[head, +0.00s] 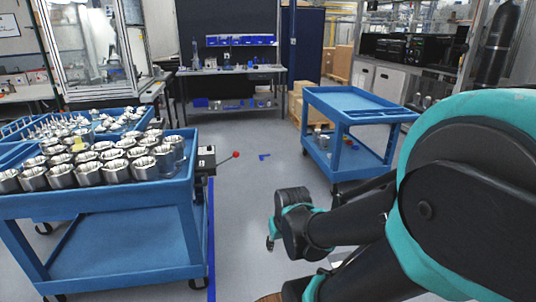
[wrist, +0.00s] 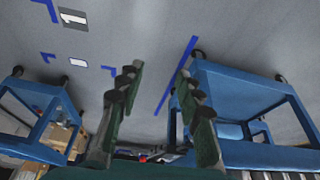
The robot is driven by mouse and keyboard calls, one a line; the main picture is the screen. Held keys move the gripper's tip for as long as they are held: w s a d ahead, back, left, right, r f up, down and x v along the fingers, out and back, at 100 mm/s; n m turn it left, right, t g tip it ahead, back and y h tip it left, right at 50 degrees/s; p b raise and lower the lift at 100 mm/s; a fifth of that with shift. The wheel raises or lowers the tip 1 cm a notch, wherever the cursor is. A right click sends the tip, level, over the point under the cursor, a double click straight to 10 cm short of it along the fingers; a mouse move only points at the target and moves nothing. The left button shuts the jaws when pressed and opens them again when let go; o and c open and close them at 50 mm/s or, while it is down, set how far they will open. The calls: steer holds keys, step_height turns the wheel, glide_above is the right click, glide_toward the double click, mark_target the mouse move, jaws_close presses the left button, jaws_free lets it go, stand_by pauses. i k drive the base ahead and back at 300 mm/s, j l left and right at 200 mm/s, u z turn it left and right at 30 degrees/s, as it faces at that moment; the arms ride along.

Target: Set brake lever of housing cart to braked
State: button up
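The housing cart (head: 100,203) is blue and stands at the left of the head view, its top tray full of metal housings (head: 88,158). Its brake lever (head: 226,160) sticks out from a dark box (head: 206,160) at the right end, tilted slightly up and tipped with a red knob (head: 236,154). In the wrist view the picture is upside down, and a small red spot (wrist: 143,157) shows low between the fingers. My gripper (wrist: 158,78) is open and empty. In the head view my arm's end is right of and nearer than the lever, apart from it; the fingers are hard to make out.
A second blue cart (head: 350,106) stands at the back right. A workbench (head: 232,71) with blue bins is at the back. The grey floor (head: 255,195) between the carts is clear, with blue tape marks (head: 264,156).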

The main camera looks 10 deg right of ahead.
mark_target(236, 153)
steer(key=i+j, duration=0.2)
steer(key=i, duration=0.25)
steer(key=i+j+z, duration=0.1)
steer(key=i, duration=0.4)
steer(key=j, duration=0.1)
